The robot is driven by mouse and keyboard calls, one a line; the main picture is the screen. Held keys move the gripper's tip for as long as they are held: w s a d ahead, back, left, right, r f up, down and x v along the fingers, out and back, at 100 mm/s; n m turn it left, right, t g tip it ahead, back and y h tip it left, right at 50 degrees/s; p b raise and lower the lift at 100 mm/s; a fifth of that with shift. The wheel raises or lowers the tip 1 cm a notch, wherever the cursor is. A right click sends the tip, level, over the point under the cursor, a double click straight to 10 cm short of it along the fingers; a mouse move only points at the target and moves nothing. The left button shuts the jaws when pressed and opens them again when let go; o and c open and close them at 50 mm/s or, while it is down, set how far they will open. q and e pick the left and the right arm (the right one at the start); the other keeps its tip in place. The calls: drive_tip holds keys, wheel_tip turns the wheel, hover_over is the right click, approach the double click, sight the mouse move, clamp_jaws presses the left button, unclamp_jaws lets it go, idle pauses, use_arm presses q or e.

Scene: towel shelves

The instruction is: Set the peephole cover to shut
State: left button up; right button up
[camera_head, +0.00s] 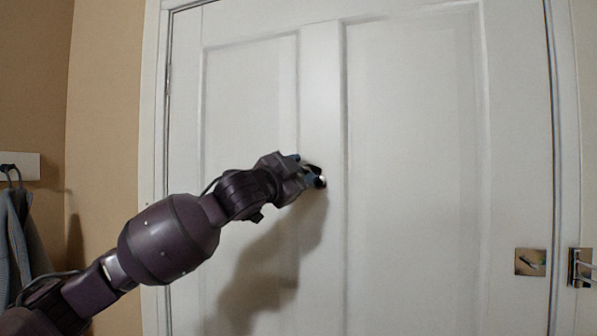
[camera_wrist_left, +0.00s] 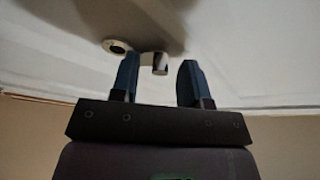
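The white door (camera_head: 410,150) fills most of the head view. My left gripper (camera_head: 306,170) is up at the door's middle upright and hides most of the peephole there. A small shiny part of the peephole fitting (camera_head: 321,182) shows just past the fingers. In the left wrist view, the round peephole ring (camera_wrist_left: 117,46) is uncovered, just beyond the left fingertip. The silver peephole cover (camera_wrist_left: 157,63) sits to its right, between the two blue fingers. My left gripper (camera_wrist_left: 158,66) is open, with gaps visible beside the cover. My right gripper is not in view.
A metal latch plate (camera_head: 530,262) is low on the door's right side, with a handle (camera_head: 582,267) on the frame beside it. A grey towel (camera_head: 20,240) hangs from a hook (camera_head: 10,168) at the far left. The door face is otherwise clear.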

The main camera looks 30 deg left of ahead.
use_arm(q)
clamp_jaws()
